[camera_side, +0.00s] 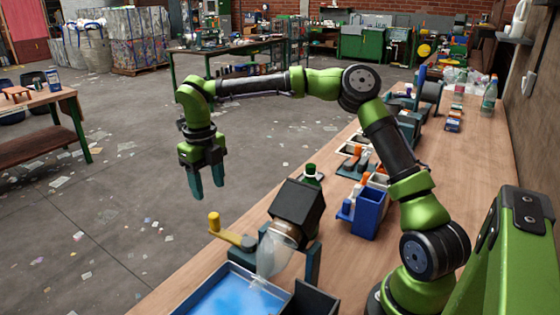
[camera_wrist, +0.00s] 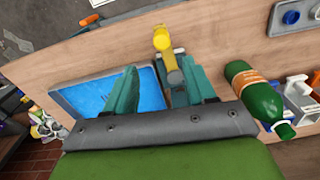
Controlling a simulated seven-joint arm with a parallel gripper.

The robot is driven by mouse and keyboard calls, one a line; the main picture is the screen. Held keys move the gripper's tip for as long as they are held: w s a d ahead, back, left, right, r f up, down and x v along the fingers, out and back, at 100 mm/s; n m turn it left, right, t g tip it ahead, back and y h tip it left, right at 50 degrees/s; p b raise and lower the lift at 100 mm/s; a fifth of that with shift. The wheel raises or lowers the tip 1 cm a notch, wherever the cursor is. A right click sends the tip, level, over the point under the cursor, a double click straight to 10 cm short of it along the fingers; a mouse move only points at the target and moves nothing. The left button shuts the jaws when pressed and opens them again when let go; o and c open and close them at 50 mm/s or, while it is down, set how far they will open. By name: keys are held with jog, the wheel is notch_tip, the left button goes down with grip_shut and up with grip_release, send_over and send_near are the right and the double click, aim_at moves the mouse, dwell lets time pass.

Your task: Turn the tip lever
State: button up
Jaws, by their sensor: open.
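The tip lever (camera_side: 232,238) is a yellow arm with an upright yellow knob at its outer end, mounted beside a dark tilted box (camera_side: 297,212). In the wrist view the yellow lever (camera_wrist: 172,68) lies ahead, between my fingers as pictured. My gripper (camera_side: 207,183) hangs fingers down above and slightly left of the lever's knob in the side view, apart from it. Its two teal fingers (camera_wrist: 158,72) are spread with nothing held. A translucent piece (camera_side: 275,252) hangs below the dark box. Fingers and wrist hide part of the lever's mount in the wrist view.
A blue-bottomed tray (camera_side: 207,284) sits at the bench's near end; it also shows in the wrist view (camera_wrist: 62,93). A green bottle (camera_wrist: 258,95) lies right of my fingers in the wrist view. A blue bin (camera_side: 370,214) and small containers stand farther along the bench.

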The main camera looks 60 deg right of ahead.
aim_at(214, 215)
jog(key=shift+d+r, duration=0.15)
jog(key=shift+r, duration=0.55)
jog(key=shift+f, duration=0.1)
jog(key=shift+f, duration=0.7)
jog(key=shift+d+f, duration=0.1)
jog(key=shift+f, duration=5.1)
jog(key=shift+r, duration=0.15)
